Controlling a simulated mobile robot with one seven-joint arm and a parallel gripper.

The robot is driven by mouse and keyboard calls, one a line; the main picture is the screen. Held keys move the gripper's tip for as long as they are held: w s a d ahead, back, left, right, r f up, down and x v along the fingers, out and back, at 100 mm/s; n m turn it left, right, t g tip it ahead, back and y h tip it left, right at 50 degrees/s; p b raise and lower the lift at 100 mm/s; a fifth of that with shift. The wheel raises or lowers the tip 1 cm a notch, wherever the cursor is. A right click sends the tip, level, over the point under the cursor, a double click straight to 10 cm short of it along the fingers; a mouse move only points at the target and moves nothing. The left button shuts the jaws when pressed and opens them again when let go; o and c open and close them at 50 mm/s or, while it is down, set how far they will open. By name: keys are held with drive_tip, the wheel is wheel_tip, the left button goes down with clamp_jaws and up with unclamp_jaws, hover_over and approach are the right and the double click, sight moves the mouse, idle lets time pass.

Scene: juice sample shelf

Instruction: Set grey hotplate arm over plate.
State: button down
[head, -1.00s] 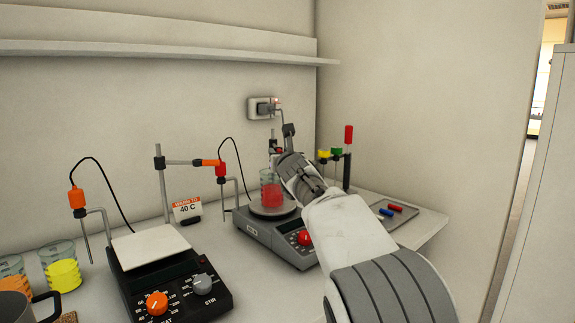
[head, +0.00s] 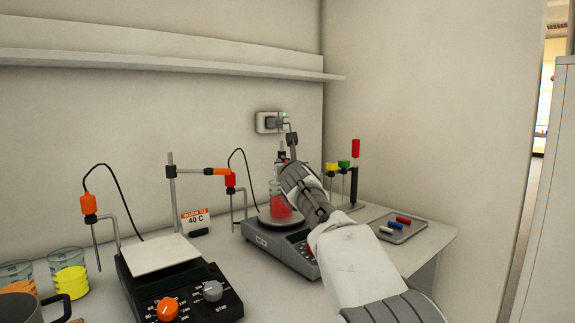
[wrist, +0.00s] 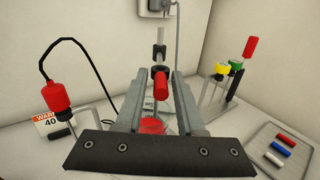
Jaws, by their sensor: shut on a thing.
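The grey hotplate (head: 273,240) stands on the bench with a round plate. A beaker of red liquid (head: 279,203) is on that plate. The hotplate's arm shows in the wrist view as a red handle (wrist: 160,88) with a dark clamp on an upright rod (wrist: 159,40). My gripper (wrist: 158,77) is shut on this red handle, a finger on each side. Beyond the handle, part of the beaker (wrist: 152,126) shows low between the fingers. In the head view my gripper (head: 286,168) hides the handle and much of the clamp.
A black hotplate (head: 185,290) with a white square plate and an orange-handled arm (head: 216,171) stands left. A red probe (wrist: 55,97) on a black cable hangs left of my gripper. At right are a rack with coloured handles (head: 343,164) and a tray (head: 418,228).

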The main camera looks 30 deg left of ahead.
drive_tip(key=c, duration=0.9)
unclamp_jaws()
drive_tip(key=shift+r, duration=0.2)
drive_tip(key=shift+o, duration=0.5)
drive_tip(key=shift+a+f, duration=0.1)
drive_tip(key=shift+f, duration=0.1)
drive_tip(key=shift+s+d+f+b, duration=0.1)
drive_tip(key=shift+s+d+b, duration=0.3)
drive_tip(key=shift+b, duration=0.25)
drive_tip(key=b+v, duration=0.3)
drive_tip(key=v, duration=1.3)
drive_tip(key=shift+b, duration=0.3)
drive_tip(key=shift+s+d, duration=0.1)
